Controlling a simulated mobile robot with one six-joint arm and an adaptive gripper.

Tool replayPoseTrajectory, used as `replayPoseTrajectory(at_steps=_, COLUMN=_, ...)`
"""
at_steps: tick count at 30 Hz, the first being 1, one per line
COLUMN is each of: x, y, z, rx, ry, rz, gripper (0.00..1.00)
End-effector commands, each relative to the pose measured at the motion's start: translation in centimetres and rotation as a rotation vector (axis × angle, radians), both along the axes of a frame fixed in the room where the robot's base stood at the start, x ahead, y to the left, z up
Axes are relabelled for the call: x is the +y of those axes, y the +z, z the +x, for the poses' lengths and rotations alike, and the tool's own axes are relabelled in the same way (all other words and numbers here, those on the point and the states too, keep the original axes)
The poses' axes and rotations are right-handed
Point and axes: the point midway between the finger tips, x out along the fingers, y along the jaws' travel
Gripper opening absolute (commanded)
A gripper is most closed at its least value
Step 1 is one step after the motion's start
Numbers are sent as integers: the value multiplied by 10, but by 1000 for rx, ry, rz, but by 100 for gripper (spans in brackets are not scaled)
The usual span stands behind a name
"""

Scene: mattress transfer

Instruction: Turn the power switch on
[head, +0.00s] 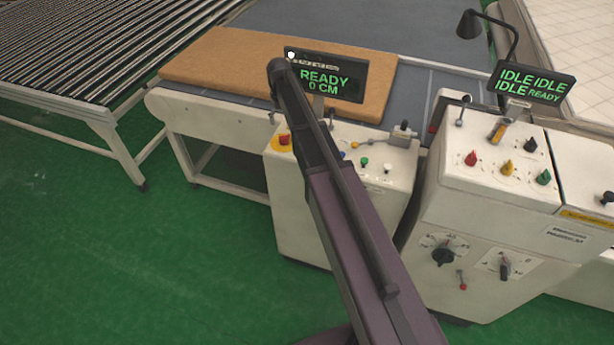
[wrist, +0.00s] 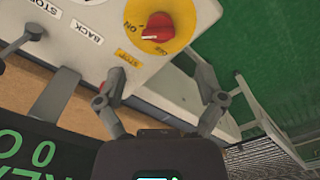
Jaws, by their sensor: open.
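The power switch is a red knob on a round yellow plate marked ON and OFF, at the top middle of the wrist view (wrist: 157,27). In the head view it is small, at the left front corner of the near control box (head: 284,141). I cannot tell for sure which mark the knob points to. My gripper (wrist: 160,76) is open and empty. Its two fingers are spread apart, with the knob beyond them and not touched. In the head view my arm crosses the box, and the fingers cannot be made out.
The display reading READY 0 CM (head: 325,78) stands close to my arm. Levers and STOP and BACK labels are near the switch. A mattress (head: 220,62) lies on the conveyor behind. A second control box (head: 485,215) stands right. Green floor (head: 130,260) is clear at left.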

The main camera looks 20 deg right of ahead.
Motion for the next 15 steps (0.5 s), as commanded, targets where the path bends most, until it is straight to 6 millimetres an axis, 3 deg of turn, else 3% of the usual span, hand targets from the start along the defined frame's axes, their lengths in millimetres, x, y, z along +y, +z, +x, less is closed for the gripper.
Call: replayPoseTrajectory(at_steps=15, x=0, y=47, z=0, rx=0, ry=0, rz=0, gripper=88)
